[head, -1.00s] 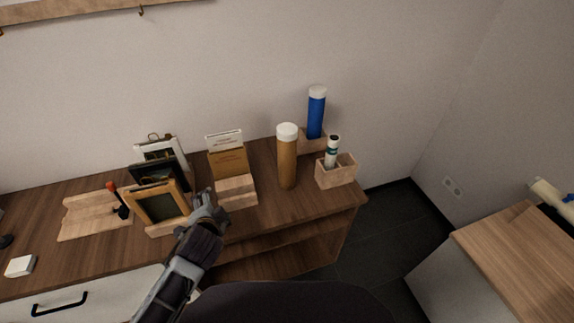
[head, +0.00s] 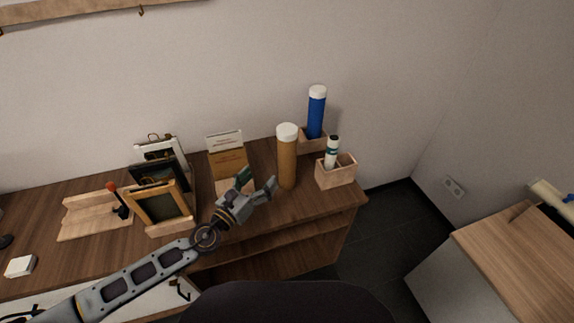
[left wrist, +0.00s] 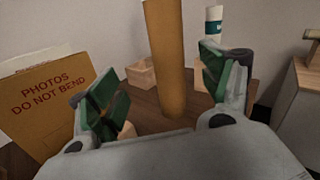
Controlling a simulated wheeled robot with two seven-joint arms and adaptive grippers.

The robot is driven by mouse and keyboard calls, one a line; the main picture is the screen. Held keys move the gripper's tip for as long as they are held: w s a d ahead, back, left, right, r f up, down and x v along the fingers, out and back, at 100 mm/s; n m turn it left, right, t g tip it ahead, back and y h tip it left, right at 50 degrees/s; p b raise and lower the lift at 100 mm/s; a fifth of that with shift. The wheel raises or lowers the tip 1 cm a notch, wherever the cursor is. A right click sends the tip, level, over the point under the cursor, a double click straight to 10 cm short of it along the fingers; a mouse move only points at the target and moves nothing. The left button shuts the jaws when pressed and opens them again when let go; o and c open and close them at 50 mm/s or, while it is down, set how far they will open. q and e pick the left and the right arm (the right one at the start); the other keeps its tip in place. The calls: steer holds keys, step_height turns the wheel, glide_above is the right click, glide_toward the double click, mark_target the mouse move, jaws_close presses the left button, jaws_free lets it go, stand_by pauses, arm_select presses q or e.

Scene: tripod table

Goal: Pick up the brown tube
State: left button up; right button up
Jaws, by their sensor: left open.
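The brown tube (head: 287,160) with a white cap stands upright on the wooden table, right of centre in the head view. In the left wrist view the brown tube (left wrist: 166,60) rises beyond and between the open fingers, its cap out of frame. My left gripper (head: 259,181) is open and empty, just to the left of and in front of the tube, apart from it. Its green-padded fingers (left wrist: 160,88) show wide apart in the wrist view. My right gripper is not in view.
A wooden box (head: 337,174) holding a white-and-teal tube stands right of the brown tube. A blue tube (head: 316,115) stands behind it. A brown envelope (head: 228,160) in a wooden holder and picture frames (head: 160,204) are left. The table's front edge is close.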

arm_select(q)
steer(key=m, duration=0.1)
steer(key=f+m+g, duration=0.1)
steer(key=shift+s+d+f+m+h, duration=0.15)
steer(key=shift+s+f+m+h, duration=0.05)
steer(key=shift+m+h, duration=0.2)
steer(key=shift+w+d, duration=0.1)
steer(key=shift+w, duration=0.05)
